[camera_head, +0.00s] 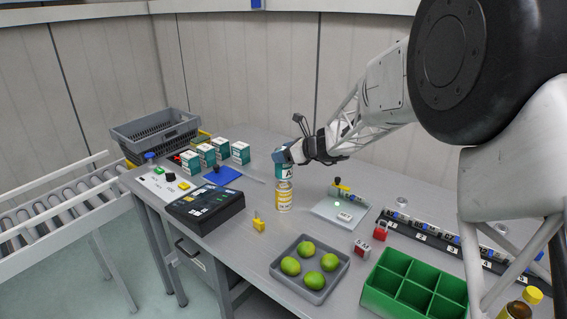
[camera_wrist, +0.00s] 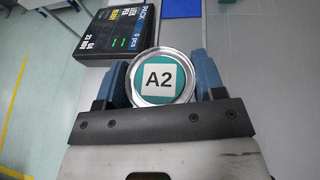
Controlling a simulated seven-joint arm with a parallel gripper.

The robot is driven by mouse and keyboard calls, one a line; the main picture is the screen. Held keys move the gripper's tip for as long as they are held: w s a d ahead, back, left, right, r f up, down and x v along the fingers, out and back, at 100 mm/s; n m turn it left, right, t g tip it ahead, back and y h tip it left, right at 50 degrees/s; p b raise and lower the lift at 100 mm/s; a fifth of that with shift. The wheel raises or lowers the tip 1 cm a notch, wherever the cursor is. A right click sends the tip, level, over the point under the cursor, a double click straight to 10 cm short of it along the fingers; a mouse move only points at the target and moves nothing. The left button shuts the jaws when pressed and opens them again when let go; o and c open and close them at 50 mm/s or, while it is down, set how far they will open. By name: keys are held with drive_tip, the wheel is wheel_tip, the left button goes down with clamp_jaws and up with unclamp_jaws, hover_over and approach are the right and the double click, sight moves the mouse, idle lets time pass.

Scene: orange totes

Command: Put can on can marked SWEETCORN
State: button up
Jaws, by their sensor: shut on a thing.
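My gripper (camera_head: 283,156) is shut on a teal can (camera_head: 283,172). In the wrist view, the blue fingers of my gripper (camera_wrist: 160,82) press on both sides of the teal can (camera_wrist: 160,66), whose lid bears a white "A2" label. A yellow and white can (camera_head: 284,196) stands upright on the table directly below the teal can. In the head view the teal can's lower edge meets the top of the yellow can, but I cannot tell whether they touch. The yellow can's lettering is too small to read for certain. In the wrist view the yellow can is hidden.
A black panel box (camera_head: 205,206) is left of the cans. A grey tray (camera_head: 311,265) with several limes is in front. A light plate with a small device (camera_head: 341,208) is to the right. A green divided crate (camera_head: 413,285) is front right. White-teal boxes (camera_head: 240,152) stand behind left.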

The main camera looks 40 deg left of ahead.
drive_tip(key=shift+f, duration=0.1)
idle(0.3)
drive_tip(key=shift+f, duration=1.65)
drive_tip(key=shift+f, duration=0.15)
drive_tip(key=o, duration=1.1)
drive_tip(key=v, duration=1.2)
